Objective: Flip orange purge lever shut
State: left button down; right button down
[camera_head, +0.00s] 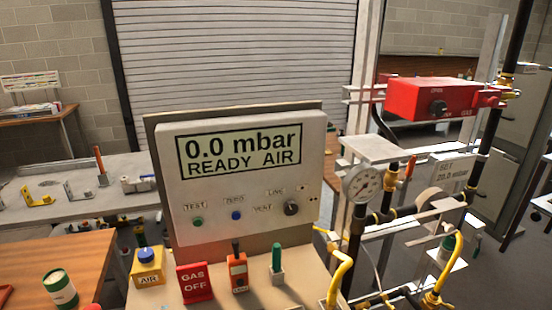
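An orange lever (409,166) stands nearly upright, tilted a little to the right, on the brass and black pipework right of the round pressure gauge (362,183). It looks like the purge lever, but I see no readable label on it. Its lower end is small and partly hidden among the fittings. A second slim orange upright piece (99,160) stands on the grey bench at the left. Neither of my grippers shows in the head view, and nothing touches the orange lever.
A test panel (240,175) reads "0.0 mbar READY AIR". Before it stand a yellow AIR block (147,267), a red GAS OFF sign (195,282) and an orange handheld device (238,273). A red box (432,98) overhangs the pipework. Yellow pipes (340,273) rise in front.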

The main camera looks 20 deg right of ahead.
aim_at(400, 186)
jog(key=k+l+z, duration=0.1)
jog(key=z, duration=1.05)
